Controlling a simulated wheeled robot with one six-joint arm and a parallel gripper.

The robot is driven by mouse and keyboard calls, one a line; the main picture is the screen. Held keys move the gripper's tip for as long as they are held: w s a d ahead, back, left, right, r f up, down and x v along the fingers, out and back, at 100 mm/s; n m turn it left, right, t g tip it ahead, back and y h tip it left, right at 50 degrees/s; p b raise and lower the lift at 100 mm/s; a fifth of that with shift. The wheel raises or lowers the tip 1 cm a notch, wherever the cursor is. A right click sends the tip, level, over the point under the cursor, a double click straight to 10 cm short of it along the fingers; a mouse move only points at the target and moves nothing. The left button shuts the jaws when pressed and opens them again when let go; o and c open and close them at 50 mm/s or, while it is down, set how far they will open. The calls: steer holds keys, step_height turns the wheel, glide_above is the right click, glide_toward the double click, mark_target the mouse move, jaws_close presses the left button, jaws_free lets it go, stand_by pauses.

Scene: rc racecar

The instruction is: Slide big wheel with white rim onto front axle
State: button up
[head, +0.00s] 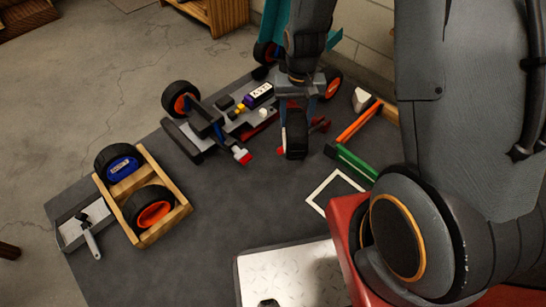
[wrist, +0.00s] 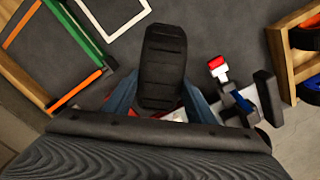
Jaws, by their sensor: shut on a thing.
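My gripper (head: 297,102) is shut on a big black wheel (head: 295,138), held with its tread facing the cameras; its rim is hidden. The wrist view shows the wheel (wrist: 162,68) upright between my two bluish-grey fingers. The car chassis (head: 205,143) lies on the dark mat, left of the held wheel in the head view and right of it in the wrist view. A bare axle end with a red and white tip (head: 241,155) points toward the near side; this tip (wrist: 218,68) is apart from the wheel. My gripper hides part of the car.
A wooden crate (head: 182,212) at left holds wheels with blue and orange rims. A grey tray (head: 70,235) with a tool lies beside it. Orange (head: 360,122) and green (head: 357,163) bars and a white square frame (head: 315,207) lie right. The mat's middle (head: 240,205) is clear.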

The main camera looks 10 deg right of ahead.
steer(key=s+a+f+m+b, duration=0.2)
steer(key=s+a+f+m, duration=0.4)
steer(key=a+f+m, duration=0.3)
step_height(320, 180, down, 3)
steer(key=a, duration=0.2)
steer(key=shift+a+r+m+b, duration=0.15)
steer(key=shift+a+m+b, duration=0.15)
steer(key=shift+m+b, duration=0.1)
steer(key=shift+r+p, duration=0.1)
steer(key=shift+p, duration=0.5)
steer(key=shift+w+a, duration=0.55)
steer(key=shift+w, duration=0.25)
steer(key=shift+w+a, duration=0.55)
steer(key=shift+w, duration=0.3)
steer(key=shift+w+a, duration=0.55)
steer(key=shift+w, duration=0.25)
steer(key=shift+p, duration=1.4)
